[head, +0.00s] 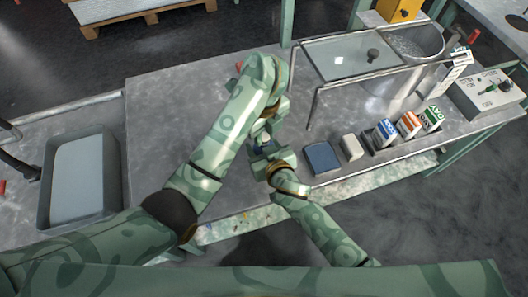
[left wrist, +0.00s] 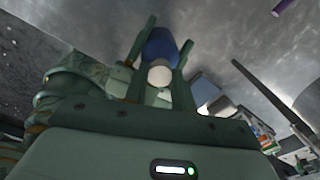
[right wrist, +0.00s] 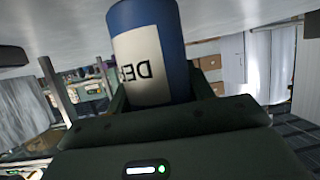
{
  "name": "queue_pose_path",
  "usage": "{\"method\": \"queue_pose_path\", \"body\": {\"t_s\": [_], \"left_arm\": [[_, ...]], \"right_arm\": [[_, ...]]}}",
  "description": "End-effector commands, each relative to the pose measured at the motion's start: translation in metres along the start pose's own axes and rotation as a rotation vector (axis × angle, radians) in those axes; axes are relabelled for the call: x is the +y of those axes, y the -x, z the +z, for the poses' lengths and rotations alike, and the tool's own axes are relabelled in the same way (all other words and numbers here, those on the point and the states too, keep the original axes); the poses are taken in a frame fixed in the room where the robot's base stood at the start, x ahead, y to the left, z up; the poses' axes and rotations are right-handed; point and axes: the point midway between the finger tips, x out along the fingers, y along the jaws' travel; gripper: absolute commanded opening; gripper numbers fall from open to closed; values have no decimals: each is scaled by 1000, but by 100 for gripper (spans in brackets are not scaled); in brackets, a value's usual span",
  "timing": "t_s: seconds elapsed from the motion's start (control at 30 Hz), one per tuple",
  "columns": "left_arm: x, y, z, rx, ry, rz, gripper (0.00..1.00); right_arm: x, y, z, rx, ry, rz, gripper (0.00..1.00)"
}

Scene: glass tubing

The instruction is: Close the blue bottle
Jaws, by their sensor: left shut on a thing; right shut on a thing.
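The blue bottle (right wrist: 150,50) has a white label with "DE" upside down in the right wrist view. My right gripper (head: 272,160) is shut on it and holds it above the front edge of the bench. My left gripper (left wrist: 161,55) is shut on a small white round piece (left wrist: 160,75), which looks like the cap. In the left wrist view the blue bottle (left wrist: 158,45) shows just beyond this white piece, nearly in line with it. I cannot tell whether the two touch. In the head view my arms hide most of the bottle and the piece.
On the bench (head: 160,95) a dark blue block (head: 322,157) and a grey block (head: 352,147) lie right of my grippers. A grey tray (head: 112,180) is left.

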Motion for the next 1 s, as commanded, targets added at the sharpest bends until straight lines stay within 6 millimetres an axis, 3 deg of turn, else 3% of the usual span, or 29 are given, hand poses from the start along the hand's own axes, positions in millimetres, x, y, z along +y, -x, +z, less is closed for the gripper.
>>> {"method": "queue_pose_path", "body": {"t_s": [0.07,0.1,0.17,0.57,0.83,1.0], "left_arm": [[0,0,0,-1,0,-1,0],[0,0,0,-1,0,-1,37],[0,0,0,-1,0,-1,51],[0,9,1,-3,-2,-1,51],[-1,63,3,-9,0,-4,51],[-3,84,3,-12,-6,-11,51]], "right_arm": [[0,0,0,-1,1,0,0],[0,0,0,-1,1,0,0],[0,0,0,-1,1,0,0],[0,0,0,-1,0,0,0],[0,0,0,-1,0,0,0],[0,0,0,-1,0,0,0]]}}
